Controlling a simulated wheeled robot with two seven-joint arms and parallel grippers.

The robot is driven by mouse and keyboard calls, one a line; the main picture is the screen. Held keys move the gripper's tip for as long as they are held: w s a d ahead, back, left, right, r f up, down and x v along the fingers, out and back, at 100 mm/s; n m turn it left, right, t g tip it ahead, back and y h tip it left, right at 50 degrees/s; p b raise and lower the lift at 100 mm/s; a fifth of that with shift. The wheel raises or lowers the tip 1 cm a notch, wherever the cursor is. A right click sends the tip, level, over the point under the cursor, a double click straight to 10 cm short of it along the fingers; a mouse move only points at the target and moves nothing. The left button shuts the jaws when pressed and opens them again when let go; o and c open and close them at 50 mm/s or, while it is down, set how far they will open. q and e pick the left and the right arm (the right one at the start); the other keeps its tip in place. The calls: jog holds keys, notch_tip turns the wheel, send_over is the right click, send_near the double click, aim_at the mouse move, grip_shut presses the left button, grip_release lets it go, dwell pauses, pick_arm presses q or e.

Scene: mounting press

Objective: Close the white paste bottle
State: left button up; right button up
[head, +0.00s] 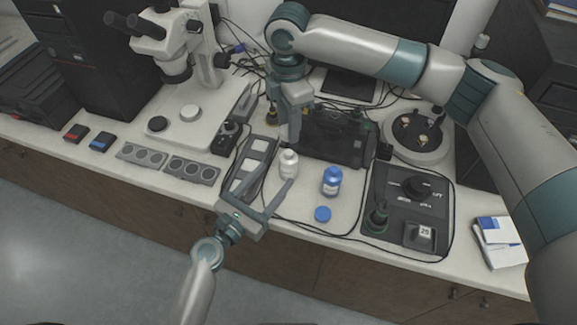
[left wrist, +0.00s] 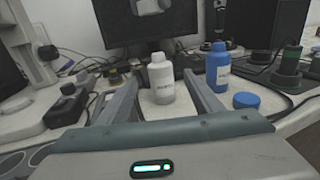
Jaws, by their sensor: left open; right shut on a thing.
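The white paste bottle (head: 289,164) stands upright on the bench. It also shows in the left wrist view (left wrist: 162,82), with its narrower top uppermost. My left gripper (head: 268,177) is open, low over the bench in front of the bottle. In the left wrist view its fingers (left wrist: 160,88) point at the bottle, one to each side; I cannot tell whether they touch it. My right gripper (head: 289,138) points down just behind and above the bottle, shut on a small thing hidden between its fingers. I cannot make out what that thing is.
A blue bottle (head: 332,182) stands right of the white one, with a blue cap (head: 322,214) lying before it. A black control unit (head: 408,205) is farther right. A dark box (head: 335,138) stands behind. A microscope (head: 172,50) and grey slotted blocks (head: 192,170) are left.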

pick_arm(q)
jog(key=x, duration=0.8)
grip_shut()
pick_arm(e)
send_over(289, 152)
jog(key=shift+f, duration=2.5)
jog(key=shift+f, duration=0.1)
jog(key=shift+f, duration=0.8)
jog(key=shift+f, duration=0.55)
